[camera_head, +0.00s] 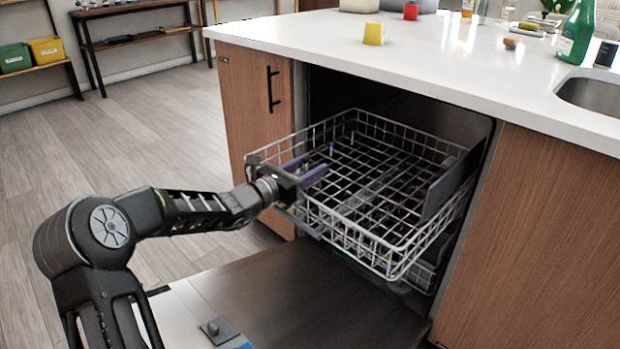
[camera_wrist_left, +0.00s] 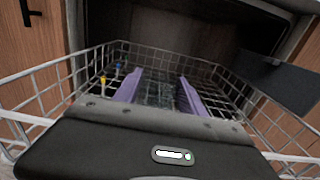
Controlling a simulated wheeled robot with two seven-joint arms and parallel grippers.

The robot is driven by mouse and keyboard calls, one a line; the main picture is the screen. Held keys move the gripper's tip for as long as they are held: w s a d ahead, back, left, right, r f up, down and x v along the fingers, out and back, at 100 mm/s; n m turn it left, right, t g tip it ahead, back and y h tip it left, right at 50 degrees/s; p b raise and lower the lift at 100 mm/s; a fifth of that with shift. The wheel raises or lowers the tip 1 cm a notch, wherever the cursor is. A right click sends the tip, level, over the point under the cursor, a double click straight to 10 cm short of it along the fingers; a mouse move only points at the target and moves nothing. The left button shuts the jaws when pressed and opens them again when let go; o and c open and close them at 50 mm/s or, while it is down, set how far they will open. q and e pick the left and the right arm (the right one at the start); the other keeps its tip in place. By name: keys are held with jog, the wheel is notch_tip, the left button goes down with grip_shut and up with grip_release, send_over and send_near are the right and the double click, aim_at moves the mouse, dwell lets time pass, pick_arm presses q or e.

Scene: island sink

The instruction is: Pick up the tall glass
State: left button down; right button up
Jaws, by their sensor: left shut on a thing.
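My left gripper (camera_head: 312,170) reaches over the left front part of the upper dishwasher rack. Its purple fingers also show in the left wrist view (camera_wrist_left: 160,92), spaced apart with a clear, faintly outlined glass (camera_wrist_left: 160,97) between them. The gripper is shut on this glass. The glass is see-through against the wire, so its height and base are hard to make out. In the head view I cannot make out the glass. My right gripper is not in view.
The pulled-out wire rack (camera_head: 365,231) surrounds the gripper. A dark flap (camera_head: 448,187) stands at its right side. The open dishwasher door (camera_head: 300,295) lies below. The white countertop (camera_head: 420,45) holds a yellow block (camera_head: 374,34), a red block (camera_head: 411,11) and a green bottle (camera_head: 575,35).

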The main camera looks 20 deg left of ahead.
pick_arm(q)
jog(key=shift+r, duration=0.1)
notch_tip(320, 180, up, 10)
jog(key=p, duration=0.4)
dwell(0.6)
